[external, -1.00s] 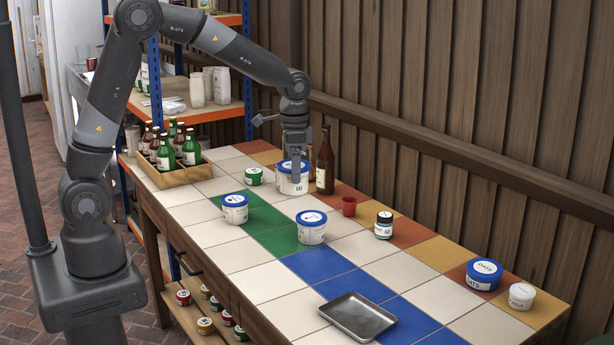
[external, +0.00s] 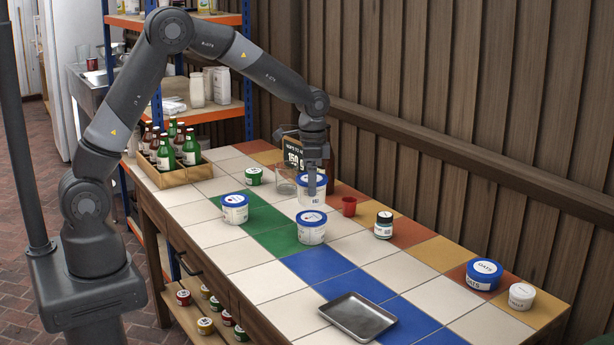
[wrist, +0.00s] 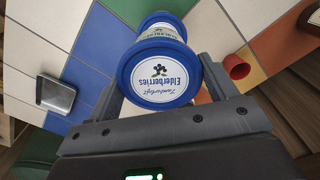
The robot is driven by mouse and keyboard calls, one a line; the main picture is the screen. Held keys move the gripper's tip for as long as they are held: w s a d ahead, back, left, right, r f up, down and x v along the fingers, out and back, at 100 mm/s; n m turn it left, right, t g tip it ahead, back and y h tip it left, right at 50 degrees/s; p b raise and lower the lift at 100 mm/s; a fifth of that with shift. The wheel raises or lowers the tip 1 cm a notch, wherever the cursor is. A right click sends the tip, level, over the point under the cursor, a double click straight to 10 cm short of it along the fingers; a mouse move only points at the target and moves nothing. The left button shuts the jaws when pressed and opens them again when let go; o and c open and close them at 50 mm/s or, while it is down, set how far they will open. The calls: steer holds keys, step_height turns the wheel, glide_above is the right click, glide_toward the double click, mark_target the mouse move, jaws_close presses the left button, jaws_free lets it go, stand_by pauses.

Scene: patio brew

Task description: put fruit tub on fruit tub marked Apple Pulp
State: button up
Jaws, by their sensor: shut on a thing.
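My gripper (external: 312,188) is shut on a white tub with a blue lid (external: 308,203), held upright. In the wrist view the held tub's lid (wrist: 160,76) reads "Elderberries" and sits between the fingers (wrist: 163,95). In the external view, another blue-lidded white tub (external: 311,232) stands on the table just in front of and below the held one. A third such tub (external: 234,212) stands to the left on the tiles. Their labels are too small to read, so I cannot tell which is marked Apple Pulp.
A red cup (external: 349,206) and a dark-lidded jar (external: 383,225) stand to the right. A glass jar (external: 285,183), a chalkboard sign (external: 293,150) and a bottle crate (external: 172,178) are behind or left. A metal tray (external: 357,316) lies in front; tiles around it are clear.

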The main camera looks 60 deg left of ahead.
steer(key=shift+w+a+f, duration=0.15)
steer(key=shift+f, duration=1.95)
steer(key=shift+f, duration=0.15)
steer(key=o, duration=1.1)
steer(key=shift+o, duration=0.2)
